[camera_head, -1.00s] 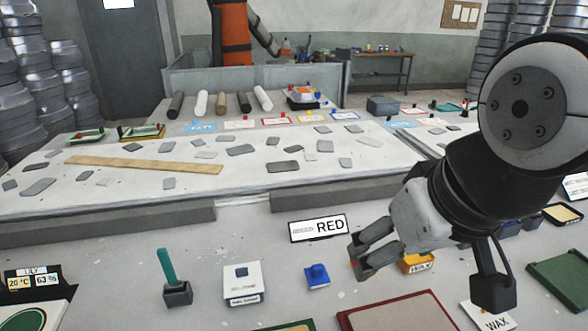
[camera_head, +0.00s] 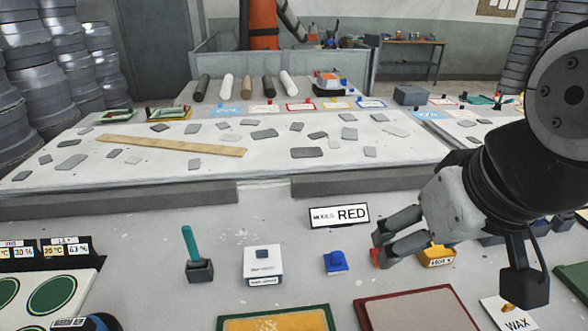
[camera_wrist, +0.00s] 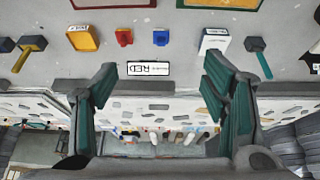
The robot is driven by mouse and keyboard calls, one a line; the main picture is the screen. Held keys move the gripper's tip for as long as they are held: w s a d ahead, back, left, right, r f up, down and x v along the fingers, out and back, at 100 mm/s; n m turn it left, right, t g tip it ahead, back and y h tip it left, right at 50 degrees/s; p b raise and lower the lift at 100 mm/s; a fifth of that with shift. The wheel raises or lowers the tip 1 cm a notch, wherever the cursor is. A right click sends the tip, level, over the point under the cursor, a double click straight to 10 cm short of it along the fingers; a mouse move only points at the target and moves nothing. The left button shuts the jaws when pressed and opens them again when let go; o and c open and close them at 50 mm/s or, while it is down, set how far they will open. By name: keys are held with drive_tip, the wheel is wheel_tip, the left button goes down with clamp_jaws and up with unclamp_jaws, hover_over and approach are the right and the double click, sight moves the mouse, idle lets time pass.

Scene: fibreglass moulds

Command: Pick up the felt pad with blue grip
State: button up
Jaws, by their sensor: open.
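A small blue block with a raised knob on top (camera_head: 336,262), which looks like the felt pad with blue grip, sits on the grey tabletop in front of the RED sign. It also shows in the wrist view (camera_wrist: 161,37), above the centre. My gripper (camera_head: 382,247) is to the right of it in the head view, apart from it. In the wrist view my gripper (camera_wrist: 160,82) has its fingers spread wide with nothing between them but the sign beyond. A red-gripped block (camera_wrist: 124,37) stands beside the blue one; in the head view my fingers mostly cover it.
The RED sign (camera_head: 339,215) stands behind the blue block. A white box (camera_head: 262,264) and a teal-handled tool (camera_head: 197,255) are to its left. A yellow container (camera_head: 437,256) is to its right. Framed panels (camera_head: 418,312) lie in front.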

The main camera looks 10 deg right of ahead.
drive_tip(key=shift+o, duration=0.4)
drive_tip(key=m+g, duration=0.5)
drive_tip(key=m, duration=1.3)
hover_over(337, 253)
wheel_tip(337, 253, down, 22)
drive_tip(key=f, duration=0.8)
drive_tip(key=shift+w+f, duration=0.15)
drive_tip(key=shift+w, duration=0.15)
drive_tip(key=shift+s+f+p, duration=0.15)
drive_tip(key=shift+f+p, duration=0.05)
drive_tip(key=shift+f, duration=1.1)
drive_tip(key=shift+s+f+p, duration=0.1)
drive_tip(key=shift+f+p, duration=0.05)
drive_tip(key=shift+f, duration=1.15)
drive_tip(key=shift+c, duration=0.6)
